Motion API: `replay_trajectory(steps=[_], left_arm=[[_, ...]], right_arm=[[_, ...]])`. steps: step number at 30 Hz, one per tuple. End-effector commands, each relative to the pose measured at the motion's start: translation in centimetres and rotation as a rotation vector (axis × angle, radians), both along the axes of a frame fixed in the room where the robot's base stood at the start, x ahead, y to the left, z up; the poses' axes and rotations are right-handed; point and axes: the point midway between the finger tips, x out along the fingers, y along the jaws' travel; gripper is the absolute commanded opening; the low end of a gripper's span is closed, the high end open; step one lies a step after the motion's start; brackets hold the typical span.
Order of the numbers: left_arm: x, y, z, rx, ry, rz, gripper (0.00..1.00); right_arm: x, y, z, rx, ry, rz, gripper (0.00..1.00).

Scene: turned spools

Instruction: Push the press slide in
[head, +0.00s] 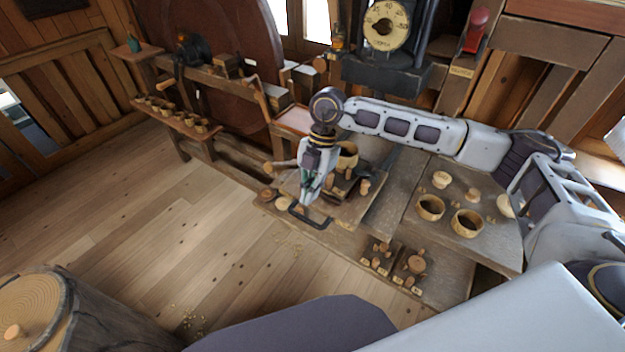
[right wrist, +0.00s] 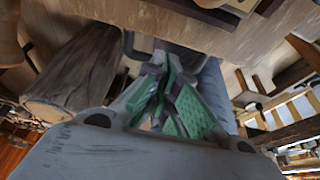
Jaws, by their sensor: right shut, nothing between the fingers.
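The press slide (head: 343,211) is a wooden board below the press (head: 385,70), jutting out toward the open floor. A dark U-shaped handle (head: 309,221) is on its near edge. A wooden cup (head: 347,155) and small turned pieces stand on or by the board, partly hidden by my arm. My right gripper (head: 303,204) points down just above the handle, shut and empty; whether it touches the handle I cannot tell. In the right wrist view its green-padded fingers (right wrist: 166,88) are together, near a dark bar (right wrist: 129,46) that looks like the handle. My left gripper is not in view.
A side table (head: 405,225) at the right holds cups (head: 467,223) and other turned pieces. Low trays with small pieces (head: 415,264) sit in front. A shelf of small cups (head: 178,117) is at the left. A log (head: 75,315) stands near left.

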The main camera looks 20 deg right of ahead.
Motion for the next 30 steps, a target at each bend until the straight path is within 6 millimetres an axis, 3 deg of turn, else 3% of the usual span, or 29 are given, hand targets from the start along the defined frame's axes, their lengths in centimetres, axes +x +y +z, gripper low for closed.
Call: replay_trajectory(steps=[12, 30], left_arm=[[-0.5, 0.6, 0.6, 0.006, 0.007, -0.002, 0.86], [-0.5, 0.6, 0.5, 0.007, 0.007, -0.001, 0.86]], right_arm=[[-0.8, 1.1, -3.8, 0.001, -0.001, 0.0, 0.0], [-0.7, 0.9, -4.2, 0.0, 0.0, -0.001, 0.0]])
